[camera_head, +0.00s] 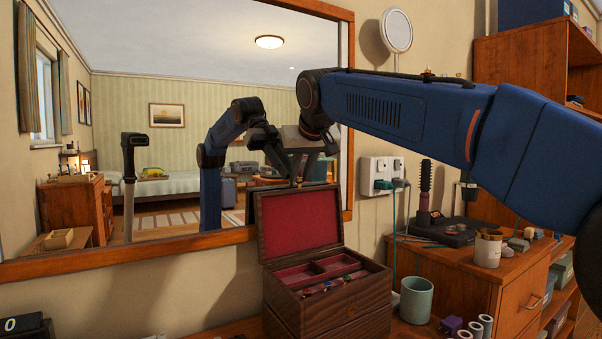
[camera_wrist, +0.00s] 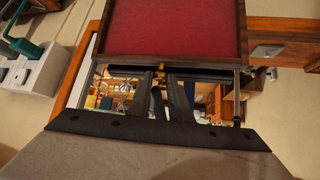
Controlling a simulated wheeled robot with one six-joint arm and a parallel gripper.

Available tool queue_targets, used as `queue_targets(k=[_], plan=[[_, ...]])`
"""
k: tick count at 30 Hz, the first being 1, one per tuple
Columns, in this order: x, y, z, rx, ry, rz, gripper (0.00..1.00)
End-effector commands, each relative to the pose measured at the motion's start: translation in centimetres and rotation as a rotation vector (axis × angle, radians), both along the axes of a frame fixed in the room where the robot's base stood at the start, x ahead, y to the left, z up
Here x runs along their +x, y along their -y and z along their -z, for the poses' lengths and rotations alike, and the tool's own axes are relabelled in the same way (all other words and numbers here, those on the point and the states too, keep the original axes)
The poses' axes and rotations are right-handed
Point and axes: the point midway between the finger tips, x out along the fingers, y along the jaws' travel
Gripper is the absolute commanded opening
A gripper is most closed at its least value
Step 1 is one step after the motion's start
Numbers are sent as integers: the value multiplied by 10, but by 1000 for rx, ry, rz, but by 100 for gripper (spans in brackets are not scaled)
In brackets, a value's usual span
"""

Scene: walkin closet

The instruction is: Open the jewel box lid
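The dark wooden jewel box (camera_head: 335,310) stands on the dresser top in the head view. Its lid (camera_head: 299,222) is raised to about upright, and its red lining faces forward. The open box shows a red-lined tray with compartments and some small jewellery pieces. The lid's red lining also fills the top middle of the wrist view (camera_wrist: 175,28). My gripper (camera_head: 295,182) is at the lid's top edge, in front of the mirror. Contact with the lid is not clear. In the wrist view the dark fingers (camera_wrist: 163,75) blend with the mirror reflection, so their gap is unclear.
A wood-framed mirror (camera_head: 180,247) is close behind the box and reflects the room and my arm. A green-grey cup (camera_head: 416,300) and small rolls (camera_head: 470,328) stand right of the box. A wall outlet (camera_head: 379,176) with plugs is nearby. A black item (camera_head: 25,328) lies far left.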

Motion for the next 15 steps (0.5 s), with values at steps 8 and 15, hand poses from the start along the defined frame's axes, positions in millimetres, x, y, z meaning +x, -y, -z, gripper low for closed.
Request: queue_targets(k=[8,15], plan=[[-20,13,-1,0,-1,0,0],[-36,24,1,-3,-3,0,0]])
